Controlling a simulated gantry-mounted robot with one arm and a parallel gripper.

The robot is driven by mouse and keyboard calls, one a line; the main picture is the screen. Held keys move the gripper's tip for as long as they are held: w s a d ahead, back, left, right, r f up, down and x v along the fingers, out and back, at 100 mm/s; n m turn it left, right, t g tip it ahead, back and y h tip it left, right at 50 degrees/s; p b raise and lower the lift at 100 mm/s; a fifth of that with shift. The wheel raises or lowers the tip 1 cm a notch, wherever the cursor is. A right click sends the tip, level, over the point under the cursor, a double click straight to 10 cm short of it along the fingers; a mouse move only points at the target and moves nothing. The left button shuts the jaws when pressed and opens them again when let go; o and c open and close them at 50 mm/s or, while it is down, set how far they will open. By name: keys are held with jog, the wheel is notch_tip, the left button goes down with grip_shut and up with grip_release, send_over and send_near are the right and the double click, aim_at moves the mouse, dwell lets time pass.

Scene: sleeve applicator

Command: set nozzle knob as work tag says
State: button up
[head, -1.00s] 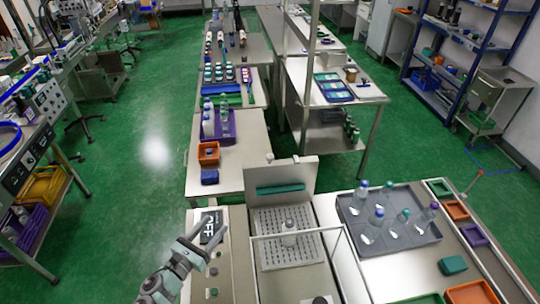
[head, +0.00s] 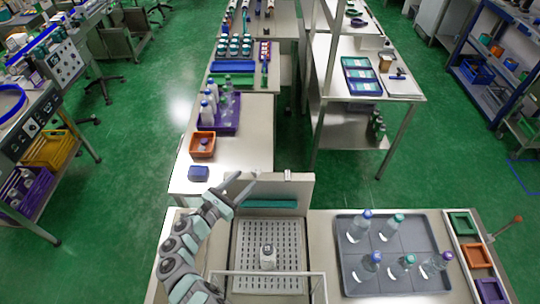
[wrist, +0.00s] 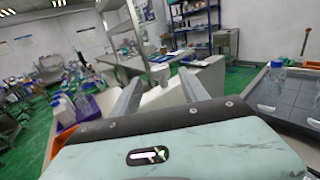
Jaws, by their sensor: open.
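My gripper (head: 243,189) is open and empty, raised in front of the upright back plate (head: 303,188) of the sleeve applicator. In the wrist view its two fingers (wrist: 160,88) point out over the room with nothing between them. My arm covers the left side of the machine, so the control panel and its knobs are hidden now. A bottle with a pale cap (head: 268,257) stands on the perforated plate (head: 290,242). I cannot make out a work tag or the nozzle knob in the current views.
A grey tray (head: 345,285) with several capped bottles stands at right, beside green, orange and purple bins (head: 473,254). A clear frame guard (head: 318,274) crosses the front of the plate. A blue block (head: 198,173) and orange bin (head: 203,144) sit on the bench behind.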

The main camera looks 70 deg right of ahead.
aim_at(259, 167)
jog(key=b+x, duration=0.1)
jog(key=x, duration=0.8)
jog(key=shift+s+d, duration=0.1)
jog(key=shift+d, duration=0.15)
jog(key=shift+c, duration=0.4)
grip_shut()
